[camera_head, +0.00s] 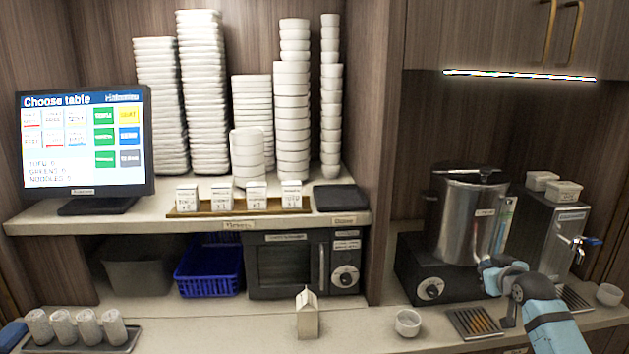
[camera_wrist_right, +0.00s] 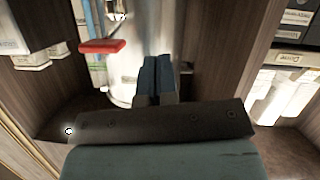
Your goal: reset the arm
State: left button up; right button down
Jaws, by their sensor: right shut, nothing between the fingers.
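My right gripper (camera_wrist_right: 158,75) is shut and empty in the right wrist view, its two blue fingers side by side. In the head view my right arm comes in from the lower right, and the right gripper (camera_head: 486,268) is in front of the base of the steel urn (camera_head: 468,215). The urn also shows behind the fingers in the wrist view (camera_wrist_right: 125,70). I cannot tell whether the fingers touch it. My left gripper is not in view.
A dispenser (camera_head: 555,235) with a blue-handled tap stands right of the urn. A small white cup (camera_head: 408,322), a drip tray (camera_head: 474,322) and a carton (camera_head: 307,314) are on the counter. A microwave (camera_head: 300,265), a blue basket (camera_head: 209,270) and a screen (camera_head: 85,140) are at left.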

jog(key=s+a+f+n+g+y+p, duration=0.1)
jog(key=s+a+f, duration=0.5)
jog(key=s+f, duration=0.25)
jog(key=s+a+f+g+y, duration=0.1)
jog(key=s+a+f, duration=0.4)
jog(key=s+f, duration=0.4)
jog(key=s+a+f, duration=0.3)
jog(key=s+a, duration=0.1)
jog(key=s, duration=0.4)
jog(key=s+a+f, duration=0.2)
jog(key=s+a, duration=0.2)
jog(key=s, duration=0.4)
jog(key=s+a+f+g+y+p, duration=0.1)
jog(key=s+a+f, duration=0.2)
jog(key=s, duration=0.5)
jog(key=shift+s+a+f, duration=0.35)
jog(key=shift+s+a, duration=0.05)
jog(key=shift+a, duration=0.2)
